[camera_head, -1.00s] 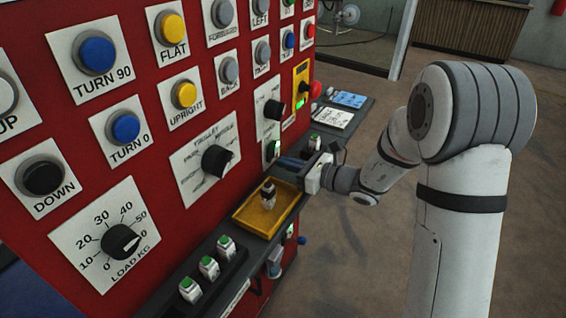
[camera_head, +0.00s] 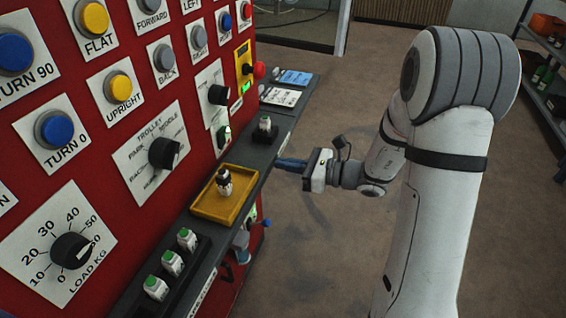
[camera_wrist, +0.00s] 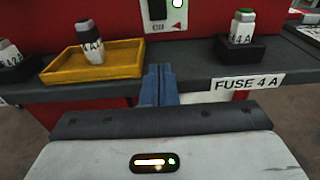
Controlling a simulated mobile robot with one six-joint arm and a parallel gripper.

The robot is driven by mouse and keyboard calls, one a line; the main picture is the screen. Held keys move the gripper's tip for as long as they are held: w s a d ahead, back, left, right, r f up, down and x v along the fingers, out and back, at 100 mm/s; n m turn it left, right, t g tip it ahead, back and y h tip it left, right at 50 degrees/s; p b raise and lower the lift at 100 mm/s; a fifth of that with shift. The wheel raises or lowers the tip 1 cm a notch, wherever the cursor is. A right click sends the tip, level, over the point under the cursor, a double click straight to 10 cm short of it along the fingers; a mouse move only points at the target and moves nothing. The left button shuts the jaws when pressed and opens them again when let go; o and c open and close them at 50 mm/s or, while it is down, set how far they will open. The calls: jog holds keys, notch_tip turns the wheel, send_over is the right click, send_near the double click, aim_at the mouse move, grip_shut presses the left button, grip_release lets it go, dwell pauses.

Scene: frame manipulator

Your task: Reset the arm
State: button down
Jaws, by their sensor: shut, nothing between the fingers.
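My gripper (camera_head: 291,164) is at the front edge of the dark shelf (camera_head: 262,158), between the yellow tray and the fuse in the black holder. Its blue fingers (camera_wrist: 158,84) are closed together with nothing between them. The wrist view shows the fingers pointing toward the panel, left of the "FUSE 4 A" label (camera_wrist: 248,82). My arm reaches in from the right in the head view.
A yellow tray (camera_head: 240,205) holds a dark-topped fuse (camera_head: 224,182). A green-topped fuse (camera_wrist: 243,28) stands in a black holder (camera_wrist: 262,47). Several green-topped fuses (camera_head: 172,263) stand in a rack. The red panel (camera_head: 95,125) carries buttons and knobs. Open floor (camera_head: 330,260) lies below my arm.

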jog(key=s+r+n+g+h+p, duration=0.6)
jog(key=s+r+n, duration=0.4)
jog(key=s, duration=0.4)
jog(key=s+d+r+n+t+h+p, duration=0.1)
jog(key=s+d+r+n+h+p, duration=0.2)
jog(key=d+r+n+h+p, duration=0.1)
jog(key=s+d+r+n+t+h+p, duration=0.1)
jog(key=s+d+r+n+h+p, duration=0.2)
jog(key=d+n+h, duration=0.3)
jog(key=d+r+n+p, duration=0.1)
jog(key=d+n, duration=0.1)
jog(key=d, duration=0.1)
jog(key=shift+d+r+t, duration=0.35)
jog(key=shift+r+t, duration=0.05)
